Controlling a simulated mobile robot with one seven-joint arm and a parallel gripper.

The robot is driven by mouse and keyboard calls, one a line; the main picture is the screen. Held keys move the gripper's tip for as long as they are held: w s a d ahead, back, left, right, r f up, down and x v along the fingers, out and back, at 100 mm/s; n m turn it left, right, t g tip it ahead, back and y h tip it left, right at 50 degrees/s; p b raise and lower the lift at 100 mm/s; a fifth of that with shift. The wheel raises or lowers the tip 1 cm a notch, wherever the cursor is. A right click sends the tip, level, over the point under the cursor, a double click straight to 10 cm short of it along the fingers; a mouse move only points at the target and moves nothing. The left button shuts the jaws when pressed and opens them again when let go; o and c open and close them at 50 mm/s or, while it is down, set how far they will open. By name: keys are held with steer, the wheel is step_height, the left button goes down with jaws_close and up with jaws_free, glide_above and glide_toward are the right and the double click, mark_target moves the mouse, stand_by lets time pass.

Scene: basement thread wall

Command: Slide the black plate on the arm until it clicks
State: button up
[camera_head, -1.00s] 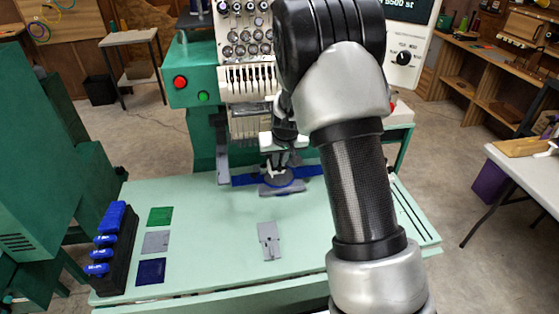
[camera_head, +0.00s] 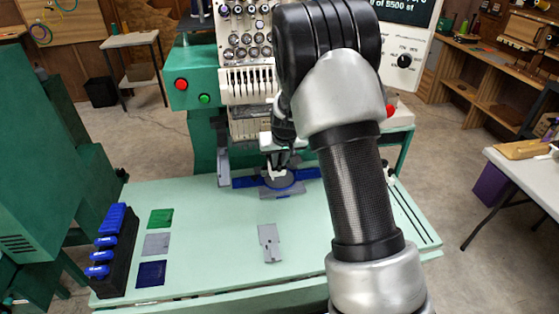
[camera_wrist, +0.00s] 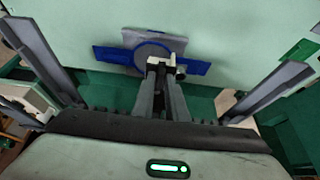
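No clearly black plate shows. A round grey disc with a blue rim sits on a blue bar (camera_head: 308,174) and a grey plate (camera_head: 282,194) below the machine's head. In the wrist view the blue bar (camera_wrist: 197,67), disc (camera_wrist: 150,52) and grey plate (camera_wrist: 172,42) also show. My gripper (camera_head: 275,169) reaches down over the disc. In the wrist view its pale fingertips (camera_wrist: 168,67) are close together at the disc's edge. They hide part of it, and I cannot tell whether they grasp anything. A separate grey notched plate (camera_head: 269,243) lies on the table.
The pale green table (camera_head: 215,245) is mostly clear in front. Green, grey and dark blue squares (camera_head: 151,273) lie at left beside a black rack (camera_head: 113,262) with blue pieces. The machine's needle head (camera_head: 248,80) stands close behind my gripper. Grey struts (camera_wrist: 40,60) flank the wrist view.

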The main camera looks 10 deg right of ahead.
steer(key=o, duration=0.3)
steer(key=s+f+p+v, duration=0.1)
steer(key=s+p+v, duration=0.15)
steer(key=v, duration=1.35)
steer(key=s+f+p+v, duration=0.1)
steer(key=s+f+v, duration=0.15)
steer(key=v, duration=1.35)
steer(key=s+r, duration=0.1)
steer(key=s, duration=0.5)
steer(key=s+r+p, duration=0.1)
steer(key=s, duration=0.5)
steer(key=s+r, duration=0.1)
steer(key=s, duration=0.5)
steer(key=shift+r+p, duration=0.35)
steer(key=shift+p, duration=0.05)
